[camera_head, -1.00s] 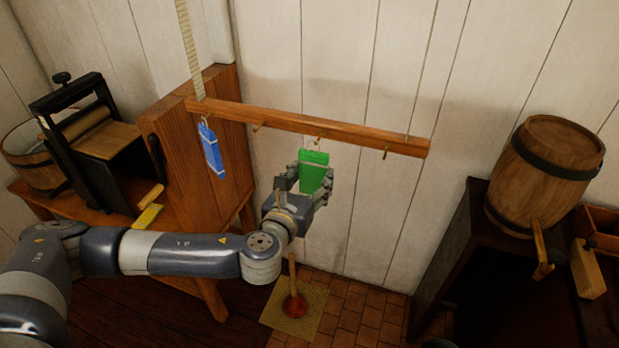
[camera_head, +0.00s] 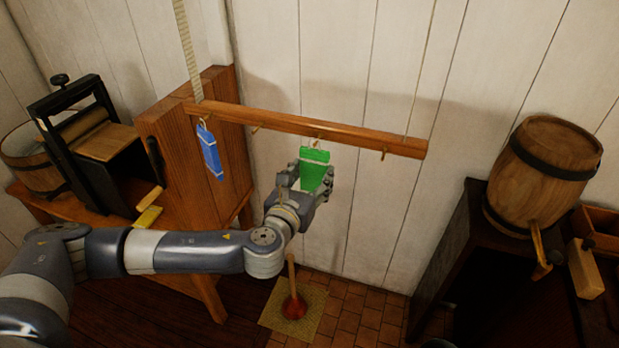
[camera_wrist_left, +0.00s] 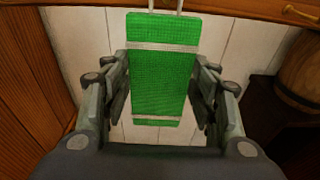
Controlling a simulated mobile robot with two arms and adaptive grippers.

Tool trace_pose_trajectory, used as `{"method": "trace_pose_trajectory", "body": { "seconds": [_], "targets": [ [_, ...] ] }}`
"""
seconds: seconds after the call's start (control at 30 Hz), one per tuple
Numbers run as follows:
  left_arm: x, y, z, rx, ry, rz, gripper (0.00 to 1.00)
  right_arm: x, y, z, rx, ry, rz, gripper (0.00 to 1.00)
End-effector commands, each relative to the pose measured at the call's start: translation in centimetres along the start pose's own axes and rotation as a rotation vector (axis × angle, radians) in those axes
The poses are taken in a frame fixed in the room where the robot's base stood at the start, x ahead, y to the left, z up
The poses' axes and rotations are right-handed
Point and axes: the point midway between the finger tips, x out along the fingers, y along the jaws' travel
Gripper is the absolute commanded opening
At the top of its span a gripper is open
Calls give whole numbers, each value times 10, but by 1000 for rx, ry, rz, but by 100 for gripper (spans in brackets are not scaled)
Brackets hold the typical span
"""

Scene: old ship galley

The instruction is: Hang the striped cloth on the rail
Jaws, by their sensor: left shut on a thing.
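The green cloth with white stripes (camera_head: 315,170) is upright in my left gripper (camera_head: 306,184), just below the wooden rail (camera_head: 360,138). My left gripper is shut on it; in the left wrist view the fingers flank the green cloth (camera_wrist_left: 162,80). A pale loop at its top reaches up to the rail near a middle brass hook (camera_head: 317,142). I cannot tell whether the loop is around that hook. A blue cloth with white stripes (camera_head: 211,153) hangs by its loop at the rail's left end.
A wooden cabinet side (camera_head: 195,145) stands close on the left, beside a mangle (camera_head: 95,130) and a yellow block (camera_head: 148,217). A barrel (camera_head: 550,170) stands on a dark bench at the right. A plunger (camera_head: 293,303) is on a mat below. The rail's right hook (camera_head: 383,155) is bare.

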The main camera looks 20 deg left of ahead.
Motion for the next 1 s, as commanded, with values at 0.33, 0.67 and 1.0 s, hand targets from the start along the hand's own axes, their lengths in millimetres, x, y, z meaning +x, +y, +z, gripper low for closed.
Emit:
{"method": "trace_pose_trajectory", "body": {
  "seconds": [0.33,0.67,1.0],
  "targets": [
    [0,0,0,0,0,0,30,0,0,0,0,0,0,50],
    [4,0,-4,-1,1,-1,30,0,0,0,0,0,0,50],
    [6,0,-5,0,0,-1,30,0,0,0,0,1,0,50]
  ]
}}
